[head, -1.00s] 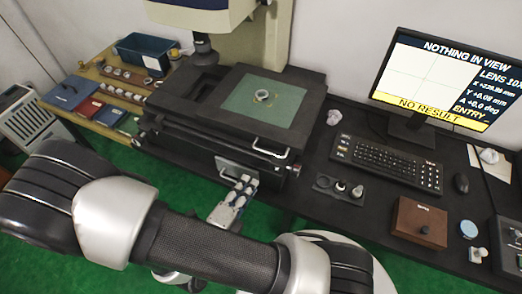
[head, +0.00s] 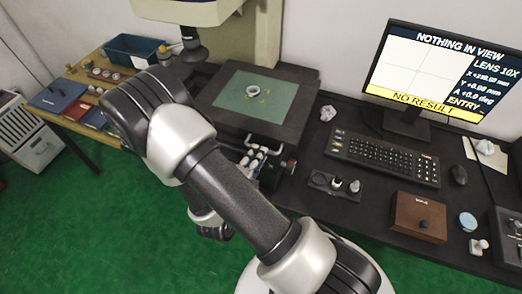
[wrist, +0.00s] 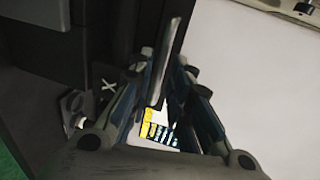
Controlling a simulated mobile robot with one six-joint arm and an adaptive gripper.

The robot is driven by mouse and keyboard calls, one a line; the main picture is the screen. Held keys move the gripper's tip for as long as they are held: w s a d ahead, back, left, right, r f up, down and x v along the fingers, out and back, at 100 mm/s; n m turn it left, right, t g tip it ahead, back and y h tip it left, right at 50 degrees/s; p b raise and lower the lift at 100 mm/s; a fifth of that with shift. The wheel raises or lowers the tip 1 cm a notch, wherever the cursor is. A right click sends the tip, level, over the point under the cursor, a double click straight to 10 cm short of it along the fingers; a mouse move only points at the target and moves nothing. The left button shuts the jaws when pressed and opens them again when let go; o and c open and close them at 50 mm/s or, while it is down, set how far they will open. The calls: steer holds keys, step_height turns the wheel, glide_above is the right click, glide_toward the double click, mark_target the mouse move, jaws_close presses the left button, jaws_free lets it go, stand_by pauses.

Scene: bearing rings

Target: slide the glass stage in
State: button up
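The glass stage (head: 262,107) is a greenish square pane set in a black stage block under the measuring head, with a metal ring (head: 252,92) on it. A pale bar handle (head: 251,139) is at the front of the block. My gripper (head: 258,158) is at this handle, partly hidden by its own fingers in the head view. In the wrist view my gripper (wrist: 164,75) has a finger on each side of a dark-edged bar (wrist: 167,60), with a gap visible; it looks open around it. Firm contact does not show.
The monitor (head: 425,70) reads "NOTHING IN VIEW". A keyboard (head: 383,158), a holder with small lenses (head: 335,185) and a brown box (head: 418,219) lie on the bench to the right. A wooden table (head: 80,75) with trays stands left. Green floor is clear in front.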

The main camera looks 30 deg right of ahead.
steer(key=shift+b+x, duration=0.3)
steer(key=shift+x, duration=1.55)
steer(key=shift+c, duration=0.3)
jaws_close()
